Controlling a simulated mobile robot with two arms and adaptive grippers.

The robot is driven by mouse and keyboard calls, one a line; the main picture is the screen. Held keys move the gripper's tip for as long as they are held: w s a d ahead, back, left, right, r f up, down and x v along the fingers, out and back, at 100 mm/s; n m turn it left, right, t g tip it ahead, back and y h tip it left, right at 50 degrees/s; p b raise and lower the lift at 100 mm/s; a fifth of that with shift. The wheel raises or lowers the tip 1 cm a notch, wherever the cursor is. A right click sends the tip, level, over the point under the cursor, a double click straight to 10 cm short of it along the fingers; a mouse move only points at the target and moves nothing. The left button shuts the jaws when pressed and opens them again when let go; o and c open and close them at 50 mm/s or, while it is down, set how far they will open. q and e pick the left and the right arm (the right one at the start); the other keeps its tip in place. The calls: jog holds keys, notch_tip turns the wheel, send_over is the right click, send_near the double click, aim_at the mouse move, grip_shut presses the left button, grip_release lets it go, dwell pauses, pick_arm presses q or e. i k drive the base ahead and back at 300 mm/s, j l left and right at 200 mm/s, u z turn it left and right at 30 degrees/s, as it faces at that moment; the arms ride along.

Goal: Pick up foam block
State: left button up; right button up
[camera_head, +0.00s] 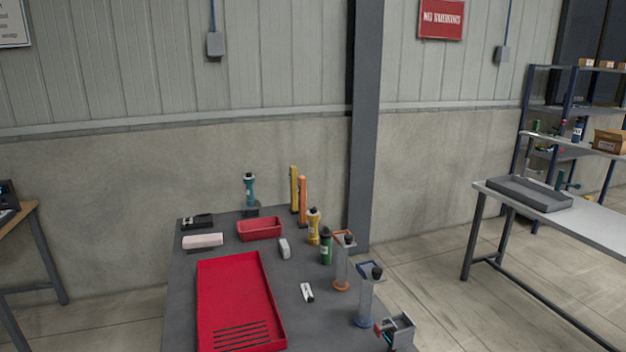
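A pale pinkish block (203,240), which looks like the foam block, lies at the back left of the dark grey table (185,290). It sits behind the large red tray (225,285) and in front of a small black item (197,221). A smaller whitish block (284,248) lies right of it, in front of the red bin; I cannot tell its material. Neither of my grippers is in view.
A small red bin (260,229) stands at the back middle. Bottles, including a yellow one (313,227) and a green one (326,246), and upright stands line the right side. A white item (307,292) lies right of the tray. Another table (590,222) stands far right.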

aim_at(190, 241)
jog(key=k+j+z, duration=0.15)
jog(key=k+j, duration=0.5)
jog(key=j, duration=0.15)
jog(key=j+z, duration=0.2)
jog(key=j, duration=0.35)
jog(key=k+j+z, duration=0.2)
jog(key=j, duration=0.35)
jog(key=j+z, duration=0.25)
jog(key=j, duration=0.25)
jog(key=i+j+z, duration=0.15)
jog(key=j, duration=0.3)
jog(key=i+j+z, duration=0.15)
jog(key=j, duration=0.3)
jog(key=i+j+z, duration=0.15)
jog(key=j, duration=0.3)
jog(key=i+j+z, duration=0.15)
jog(key=j, duration=0.35)
jog(key=j+z, duration=0.15)
jog(key=j, duration=0.3)
